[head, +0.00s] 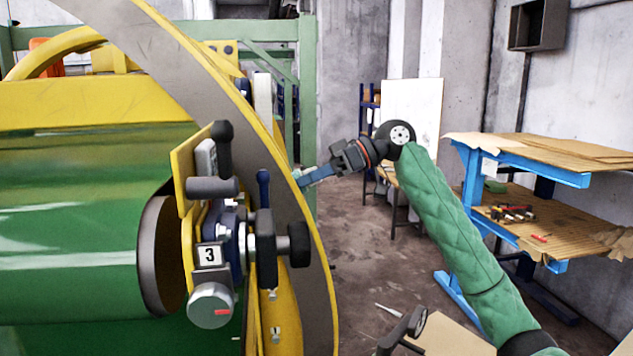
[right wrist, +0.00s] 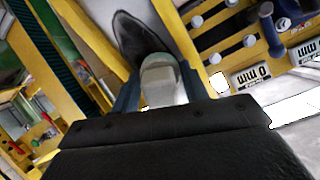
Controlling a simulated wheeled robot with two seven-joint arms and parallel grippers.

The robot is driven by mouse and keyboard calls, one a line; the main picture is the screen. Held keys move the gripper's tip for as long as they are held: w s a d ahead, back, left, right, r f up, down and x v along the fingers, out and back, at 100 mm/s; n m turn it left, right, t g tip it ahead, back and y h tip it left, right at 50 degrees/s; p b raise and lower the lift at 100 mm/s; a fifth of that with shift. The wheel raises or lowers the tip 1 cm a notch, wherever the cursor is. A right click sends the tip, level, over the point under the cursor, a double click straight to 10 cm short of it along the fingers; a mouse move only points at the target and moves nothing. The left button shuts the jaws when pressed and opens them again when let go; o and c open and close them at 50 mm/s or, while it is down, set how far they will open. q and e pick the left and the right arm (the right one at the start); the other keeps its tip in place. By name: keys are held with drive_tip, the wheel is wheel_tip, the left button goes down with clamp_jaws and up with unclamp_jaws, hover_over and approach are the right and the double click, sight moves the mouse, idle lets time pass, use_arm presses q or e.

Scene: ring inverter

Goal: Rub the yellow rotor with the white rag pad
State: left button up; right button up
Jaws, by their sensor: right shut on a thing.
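The rotor (head: 178,62) is a large ring with a grey face and a yellow rim, curving from the top left down past the middle of the head view. My right gripper (head: 303,180) is at its right-hand edge, with the fingertips against or just behind the rim. In the right wrist view, the blue fingers are shut on a pale, rounded block (right wrist: 162,82), which seems to be the rag pad. A dark oval surface lies just beyond it. I cannot tell whether the pad touches the rotor. In the head view the pad is mostly hidden. My left gripper is not in view.
A clamp unit (head: 209,255) marked 3, with black knobs, juts out in front of the ring. A green drum (head: 75,225) fills the left. A blue-legged workbench (head: 535,155) stands at the right. Open floor (head: 370,260) lies between ring and bench.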

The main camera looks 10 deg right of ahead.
drive_tip(key=shift+a+r+p, duration=0.35)
drive_tip(key=shift+a+r, duration=0.05)
drive_tip(key=shift+r, duration=0.35)
drive_tip(key=shift+a+r+p, duration=0.3)
drive_tip(key=shift+a+r, duration=0.05)
drive_tip(key=shift+r, duration=0.35)
drive_tip(key=shift+f, duration=0.15)
drive_tip(key=shift+s+d+f+b, duration=0.15)
drive_tip(key=shift+f+b, duration=0.4)
drive_tip(key=shift+f, duration=0.2)
wheel_tip(320, 180, down, 6)
drive_tip(key=d+b, duration=0.3)
drive_tip(key=f+b, duration=0.1)
drive_tip(key=d+f, duration=0.1)
drive_tip(key=shift+d+f+b, duration=0.2)
drive_tip(key=shift+f+b, duration=0.2)
drive_tip(key=shift+d+r, duration=0.15)
drive_tip(key=shift+p+v, duration=0.35)
drive_tip(key=shift+v, duration=2.55)
